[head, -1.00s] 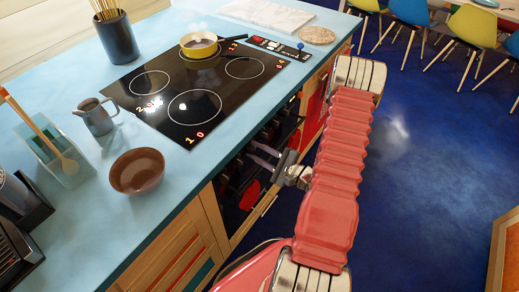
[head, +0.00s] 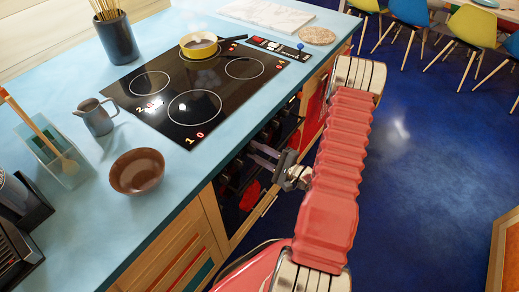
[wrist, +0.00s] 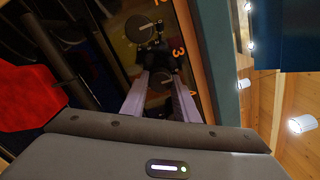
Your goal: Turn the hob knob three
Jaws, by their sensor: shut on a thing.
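The hob (head: 195,85) is a black glass plate with ringed cooking zones, set in the blue counter. Its knobs are on the dark front panel below the counter edge. In the wrist view, my gripper (wrist: 161,74) reaches this panel, its two pale fingers shut on a dark round hob knob (wrist: 160,82). An orange number 3 (wrist: 178,52) is printed close beside the fingertips. Another knob (wrist: 145,30) with a light mark is farther up in that view. In the head view my gripper (head: 264,159) is at the panel; the held knob cannot be made out there.
A yellow pan (head: 198,47) stands on the hob's far zone, steam rising. A brown bowl (head: 137,171), a grey jug (head: 96,117) and a dark utensil pot (head: 116,40) stand on the counter. A red object (wrist: 30,92) is left of my fingers. The blue floor beyond is open.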

